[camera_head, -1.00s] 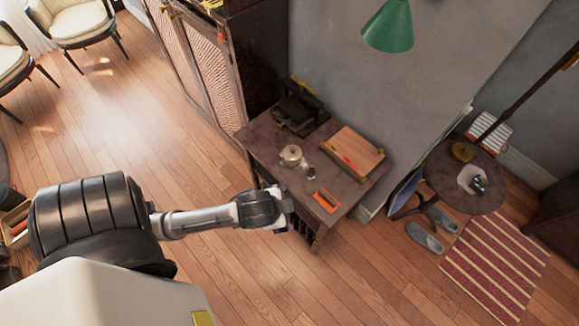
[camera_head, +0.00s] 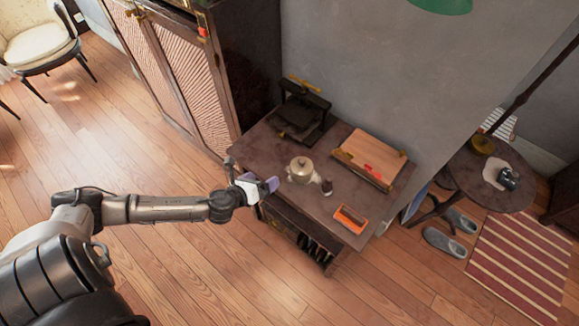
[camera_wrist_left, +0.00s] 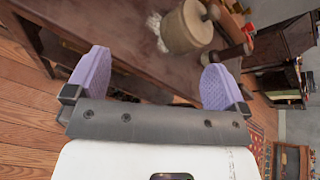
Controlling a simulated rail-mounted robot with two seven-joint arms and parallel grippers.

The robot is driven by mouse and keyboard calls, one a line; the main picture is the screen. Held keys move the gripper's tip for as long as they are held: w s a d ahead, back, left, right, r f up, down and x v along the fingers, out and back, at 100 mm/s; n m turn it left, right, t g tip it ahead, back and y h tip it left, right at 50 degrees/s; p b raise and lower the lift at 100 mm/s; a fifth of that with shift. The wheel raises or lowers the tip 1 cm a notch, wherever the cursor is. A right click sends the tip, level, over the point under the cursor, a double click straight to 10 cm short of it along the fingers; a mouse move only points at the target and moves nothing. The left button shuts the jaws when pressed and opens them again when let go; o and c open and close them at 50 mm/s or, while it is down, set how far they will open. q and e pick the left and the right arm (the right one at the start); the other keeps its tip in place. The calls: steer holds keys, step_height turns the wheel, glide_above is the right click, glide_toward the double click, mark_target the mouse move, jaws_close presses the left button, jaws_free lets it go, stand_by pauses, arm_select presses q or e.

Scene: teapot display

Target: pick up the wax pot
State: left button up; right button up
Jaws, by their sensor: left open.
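The wax pot (camera_head: 300,168) is a small pale metal pot with a knob on top, standing on the dark table (camera_head: 255,147). It also shows in the left wrist view (camera_wrist_left: 187,27), at the top and beyond the fingers. My left gripper (camera_head: 257,182) is open and empty at the table's near left edge, to the left of the pot and apart from it. Its two purple finger pads (camera_wrist_left: 158,78) are spread wide in the left wrist view, with the table's edge behind them. My right gripper is not in view.
A small dark object (camera_head: 326,188) stands close to the pot's right. An orange tray (camera_head: 350,222) lies near the front corner. A dark press-like device (camera_head: 302,112) and a wooden board (camera_head: 368,158) stand at the back. A tall cabinet (camera_head: 185,75) is beyond the table's left end.

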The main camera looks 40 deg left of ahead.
mark_target(293, 175)
arm_select(q)
steer(key=w+d+f+m, duration=0.1)
steer(key=w+m, duration=0.1)
steer(key=w+d+f+m+h+b, duration=0.1)
steer(key=w+m, duration=0.1)
steer(key=w, duration=0.1)
steer(key=w+d+m+h, duration=0.1)
steer(key=w+m, duration=0.1)
steer(key=w, duration=0.1)
steer(key=shift+d+f+m, duration=0.3)
steer(key=shift+d+f, duration=0.1)
steer(key=shift+w+d+f+b, duration=0.1)
steer(key=shift+w+f+b, duration=0.2)
steer(key=shift+w+b, duration=0.15)
steer(key=shift+b+x, duration=0.45)
steer(key=shift+x, duration=1.7)
steer(key=shift+d, duration=0.15)
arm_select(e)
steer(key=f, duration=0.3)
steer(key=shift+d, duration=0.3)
arm_select(q)
steer(key=shift+r, duration=0.1)
steer(key=c, duration=1)
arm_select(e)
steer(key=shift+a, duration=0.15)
